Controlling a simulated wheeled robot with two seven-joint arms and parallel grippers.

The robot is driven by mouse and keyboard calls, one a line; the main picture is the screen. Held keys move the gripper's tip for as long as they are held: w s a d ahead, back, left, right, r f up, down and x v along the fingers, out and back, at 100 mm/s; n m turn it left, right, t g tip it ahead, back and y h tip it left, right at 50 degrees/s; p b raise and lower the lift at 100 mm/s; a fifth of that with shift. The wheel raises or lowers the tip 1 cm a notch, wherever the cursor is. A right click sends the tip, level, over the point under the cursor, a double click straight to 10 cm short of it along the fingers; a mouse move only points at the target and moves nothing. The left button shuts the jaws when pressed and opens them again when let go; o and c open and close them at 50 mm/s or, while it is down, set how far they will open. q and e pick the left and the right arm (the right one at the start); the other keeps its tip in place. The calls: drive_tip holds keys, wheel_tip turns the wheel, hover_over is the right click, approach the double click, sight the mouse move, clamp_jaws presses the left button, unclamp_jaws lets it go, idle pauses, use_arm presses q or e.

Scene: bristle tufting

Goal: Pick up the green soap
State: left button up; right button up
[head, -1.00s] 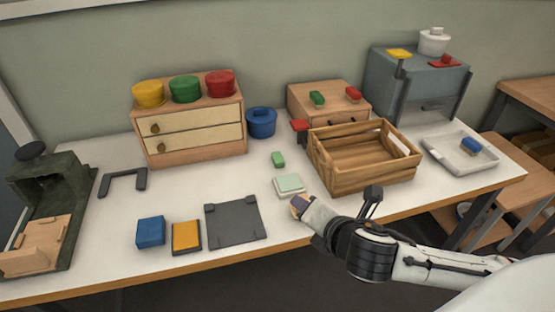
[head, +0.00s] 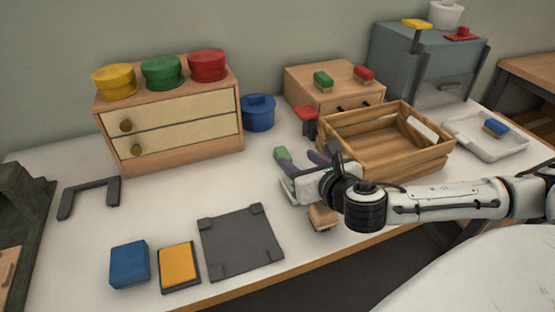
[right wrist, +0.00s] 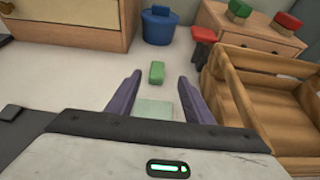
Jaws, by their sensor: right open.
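The green soap (head: 283,154) is a small green block lying on the white table, left of the wooden crate. In the right wrist view the soap (right wrist: 157,73) lies centred just ahead of the fingertips, apart from them. My right gripper (head: 302,160) is open and empty; its two purple fingers (right wrist: 159,77) point toward the soap. A pale green pad (right wrist: 155,109) lies between the fingers, nearer the palm; the gripper mostly hides it in the head view. My left gripper is not in view.
The wooden crate (head: 343,133) stands close on the right of my right gripper. A blue pot (head: 258,115) and a drawer cabinet (head: 180,150) stand behind and left. A dark grey plate (head: 240,242) lies front left. The table left of the soap is clear.

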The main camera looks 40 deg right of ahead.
sight(281, 148)
drive_tip(key=b+x, duration=0.1)
drive_tip(key=x, duration=0.9)
drive_tip(key=shift+w+a, duration=0.15)
drive_tip(key=shift+w, duration=0.05)
drive_tip(key=c, duration=1.1)
drive_tip(key=shift+c, duration=0.2)
